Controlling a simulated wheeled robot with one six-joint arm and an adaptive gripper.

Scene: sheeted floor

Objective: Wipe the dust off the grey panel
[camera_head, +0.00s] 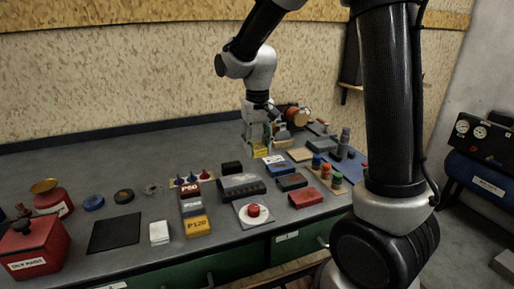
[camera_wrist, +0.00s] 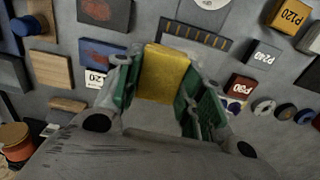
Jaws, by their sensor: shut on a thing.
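The grey panel (camera_head: 291,181) lies flat on the bench right of centre, with a reddish dust patch on its top. In the wrist view the grey panel (camera_wrist: 122,18) is at the upper left, cut by the frame edge. My gripper (camera_head: 259,143) is shut on a yellow sponge-like block (camera_wrist: 163,73), which also shows below the fingers in the head view (camera_head: 260,152). The block is behind and left of the grey panel, apart from it. I cannot tell whether the block touches the bench.
A blue panel (camera_head: 278,168), also with reddish dust, lies between the block and the grey panel. A red panel (camera_head: 306,197) lies in front of the grey panel. A dark ridged block (camera_head: 241,187) stands to the left, and coloured cylinders (camera_head: 326,171) stand on the right.

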